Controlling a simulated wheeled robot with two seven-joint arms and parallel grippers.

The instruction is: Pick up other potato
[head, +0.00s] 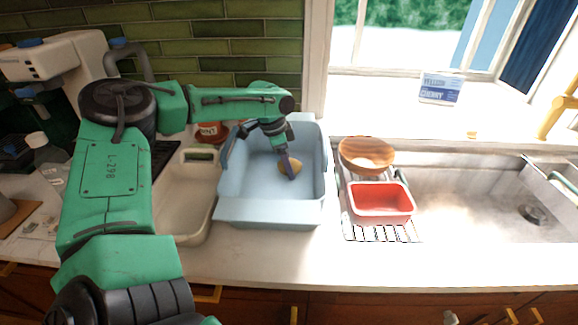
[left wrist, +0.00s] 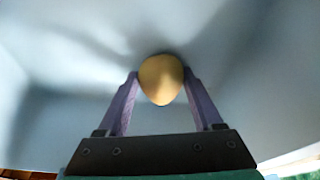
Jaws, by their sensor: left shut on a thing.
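A yellow-brown potato (head: 284,166) is low inside the light blue bin (head: 268,213) in the head view. My left gripper (head: 291,170) reaches down into the bin from above and is shut on the potato. In the left wrist view the potato (left wrist: 161,79) sits between the two purple fingertips (left wrist: 160,82), with the bin's pale wall or floor behind it. I cannot tell whether the potato touches the bin floor. No other potato shows. My right gripper is not in view.
A beige tray (head: 184,222) stands left of the bin. The front counter strip is clear.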

